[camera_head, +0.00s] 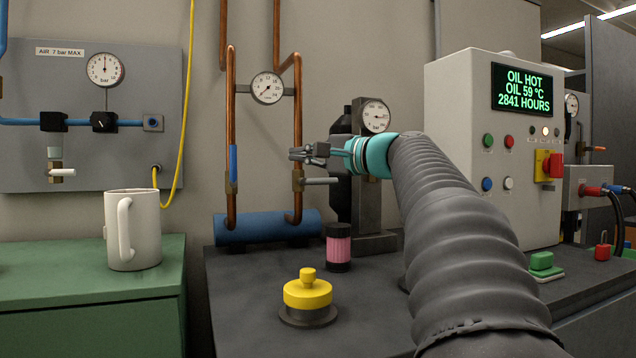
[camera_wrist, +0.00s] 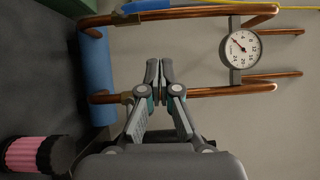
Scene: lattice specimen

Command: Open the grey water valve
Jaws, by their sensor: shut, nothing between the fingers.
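The grey water valve has a brass body on the right copper pipe, with a grey lever (camera_head: 320,181) sticking out sideways to the right, across the pipe. In the wrist view its brass body (camera_wrist: 127,97) shows on the lower pipe, but the lever is not visible and my gripper covers that area. My gripper (camera_head: 298,154) is shut and empty. It appears just above the lever in the head view, with its tips near the right pipe. In the wrist view the fingertips (camera_wrist: 161,72) meet in front of that pipe. I cannot tell whether they touch anything.
A blue-levered valve (camera_head: 233,163) sits on the left copper pipe, its lever along the pipe. A round gauge (camera_head: 267,88) is between the pipes, above a blue cylinder (camera_head: 262,229). A pink jar (camera_head: 338,248) and a yellow-topped part (camera_head: 308,294) stand on the dark bench.

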